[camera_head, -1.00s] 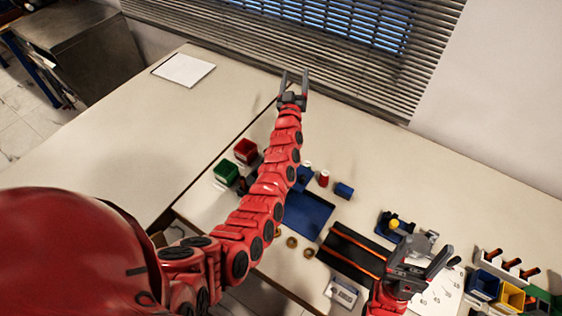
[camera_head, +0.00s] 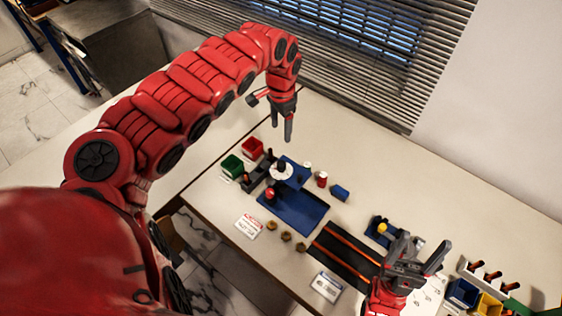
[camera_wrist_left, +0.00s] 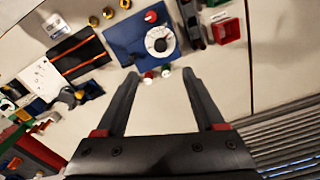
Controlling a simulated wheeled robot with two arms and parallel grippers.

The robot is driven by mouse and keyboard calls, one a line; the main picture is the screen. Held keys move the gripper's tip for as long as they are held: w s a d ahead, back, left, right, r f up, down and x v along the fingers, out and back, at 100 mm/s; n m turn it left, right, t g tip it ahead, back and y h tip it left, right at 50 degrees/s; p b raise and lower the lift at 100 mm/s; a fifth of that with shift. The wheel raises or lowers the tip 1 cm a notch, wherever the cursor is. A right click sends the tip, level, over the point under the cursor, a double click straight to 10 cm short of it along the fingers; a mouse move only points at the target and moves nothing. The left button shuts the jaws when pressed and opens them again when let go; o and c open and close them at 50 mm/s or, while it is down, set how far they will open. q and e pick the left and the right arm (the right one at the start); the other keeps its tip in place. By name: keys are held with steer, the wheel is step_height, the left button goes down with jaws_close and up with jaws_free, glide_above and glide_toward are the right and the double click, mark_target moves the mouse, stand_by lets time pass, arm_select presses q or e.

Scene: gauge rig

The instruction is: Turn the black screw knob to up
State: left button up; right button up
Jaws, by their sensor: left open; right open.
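A black knob (camera_head: 281,168) sits on a round white dial on the blue gauge base (camera_head: 305,213). In the left wrist view the knob (camera_wrist_left: 160,44) shows as a dark centre on the white dial (camera_wrist_left: 152,34); which way it points is too small to tell. A red-topped dark knob (camera_head: 270,194) stands beside it on the base. My left gripper (camera_head: 282,130) points down, open and empty, above the table behind the dial. In its wrist view the open fingers (camera_wrist_left: 160,76) lie short of the dial. My right gripper (camera_head: 424,250) is open and empty at the right.
Green (camera_head: 232,165) and red (camera_head: 251,147) bins stand left of the base. A red-and-white cylinder (camera_head: 322,179) and a blue block (camera_head: 340,192) stand right of the dial. Several brass nuts (camera_head: 286,236) lie in front. The table behind the dial is clear.

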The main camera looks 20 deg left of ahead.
arm_select(q)
step_height(320, 180, down, 6)
steer(key=b, duration=0.4)
glide_above(281, 164)
step_height(281, 164, down, 6)
steer(key=shift+d+r, duration=0.1)
step_height(281, 164, down, 4)
steer(key=shift+w+r+p, duration=0.1)
steer(key=shift+r+p, duration=0.15)
steer(key=shift+p, duration=0.15)
steer(key=shift+f, duration=1)
jaws_close()
